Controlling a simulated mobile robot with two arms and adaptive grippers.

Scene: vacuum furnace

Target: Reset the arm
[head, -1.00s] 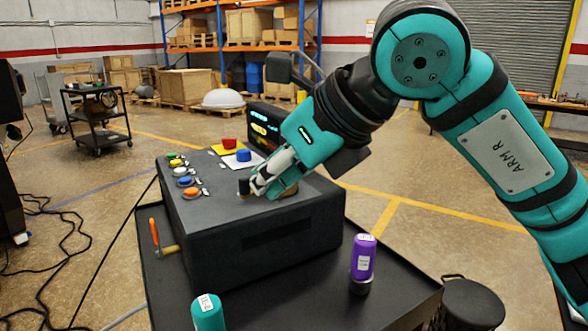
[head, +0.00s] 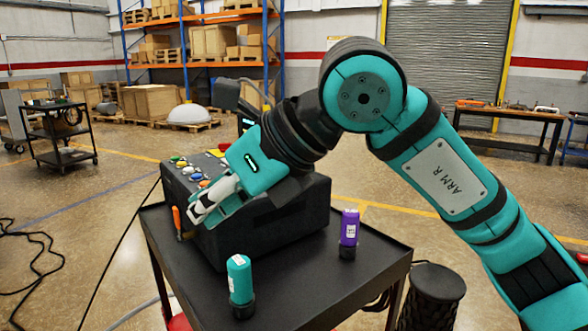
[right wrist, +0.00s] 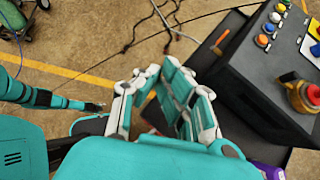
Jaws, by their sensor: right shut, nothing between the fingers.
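My right arm (head: 445,175) comes in from the right and bends down to the left. My right gripper (head: 200,211) is shut and empty, by the front left edge of the dark control box (head: 285,218). In the right wrist view the white and teal fingers (right wrist: 165,103) hang beside the box, with nothing between them. At the left of the right wrist view a teal arm, seemingly my left, ends in a small dark gripper (right wrist: 94,107), too small to read. The head view does not show it.
The box stands on a black cart (head: 300,290) with coloured buttons on top. A teal cylinder (head: 238,275) and a purple cylinder (head: 349,228) stand upright on the cart. An orange-handled tool (head: 177,220) is left of the box. A black stool (head: 434,285) stands right of the cart.

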